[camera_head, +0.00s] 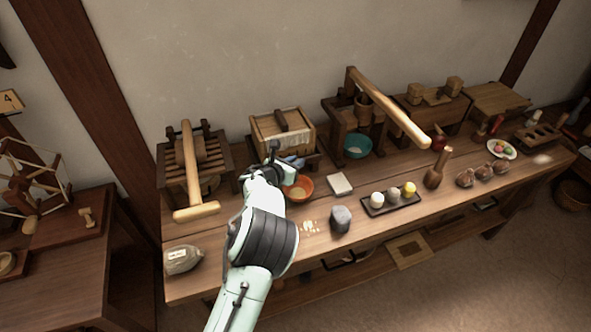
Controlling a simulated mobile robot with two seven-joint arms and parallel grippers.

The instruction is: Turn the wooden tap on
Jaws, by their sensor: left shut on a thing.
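My left arm comes up from the bottom, and its dark left gripper (275,153) is at the front of a wooden box (264,138) with a pale top. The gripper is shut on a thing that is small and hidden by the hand. I cannot make out the wooden tap; the hand and wrist cover part of the box's lower front. An orange bowl (303,184) stands just right of my wrist, below the box front. A small blue shape (293,162) shows beside the gripper, too small to name. My right gripper is not in view.
A wooden frame with a long handle (187,165) stands left of the box. A teal bowl (357,146) sits under a lever press (390,108) to the right. A white block (340,184), a grey stone (341,219) and a dark tray (371,211) lie on the bench nearer the front.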

